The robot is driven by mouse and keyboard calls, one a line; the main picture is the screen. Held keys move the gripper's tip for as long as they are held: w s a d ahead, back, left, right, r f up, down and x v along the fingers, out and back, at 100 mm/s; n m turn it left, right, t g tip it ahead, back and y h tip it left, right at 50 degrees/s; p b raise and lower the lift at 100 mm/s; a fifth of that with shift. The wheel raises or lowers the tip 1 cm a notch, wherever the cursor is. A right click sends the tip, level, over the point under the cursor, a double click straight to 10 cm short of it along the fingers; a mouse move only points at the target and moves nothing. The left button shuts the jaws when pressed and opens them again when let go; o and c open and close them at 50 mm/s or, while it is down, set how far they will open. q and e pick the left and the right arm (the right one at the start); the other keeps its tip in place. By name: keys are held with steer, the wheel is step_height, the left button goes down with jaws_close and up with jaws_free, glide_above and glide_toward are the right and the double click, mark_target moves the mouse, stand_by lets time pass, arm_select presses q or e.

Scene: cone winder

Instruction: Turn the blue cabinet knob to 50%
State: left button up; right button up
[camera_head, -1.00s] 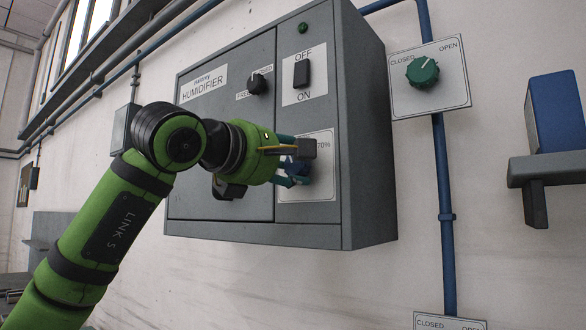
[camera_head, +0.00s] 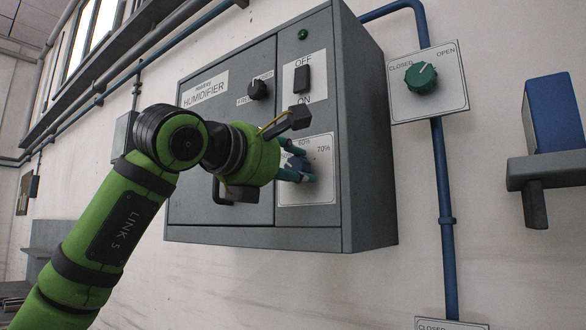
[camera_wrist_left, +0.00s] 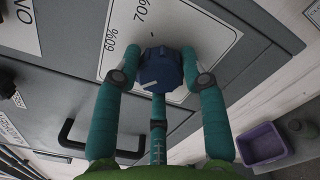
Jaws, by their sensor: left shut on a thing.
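The blue cabinet knob (camera_head: 299,163) sits on a white scale plate (camera_head: 318,192) at the lower right of the grey humidifier cabinet. In the head view, the 60% and 70% labels show, and my gripper partly covers the knob. My left gripper (camera_head: 303,168) is shut on it. In the left wrist view, teal fingers press both sides of the blue knob (camera_wrist_left: 162,68), with a third finger below. A short white mark shows on the knob's face, toward the lower left. Which value it points to cannot be told. My right gripper is not in view.
Above the knob are a black ON/OFF switch (camera_head: 302,79) and a black selector knob (camera_head: 258,89). A green valve knob (camera_head: 421,77) is on the wall at right. A black door handle (camera_wrist_left: 95,147) is near my fingers. A purple bin (camera_wrist_left: 262,144) stands below.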

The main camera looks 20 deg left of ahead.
arm_select(q)
steer(key=shift+f, duration=0.15)
steer(key=o, duration=1.2)
steer(key=shift+c, duration=0.2)
steer(key=shift+a, duration=0.1)
steer(key=shift+s+a, duration=0.15)
steer(key=shift+s, duration=0.3)
steer(key=v, duration=1.1)
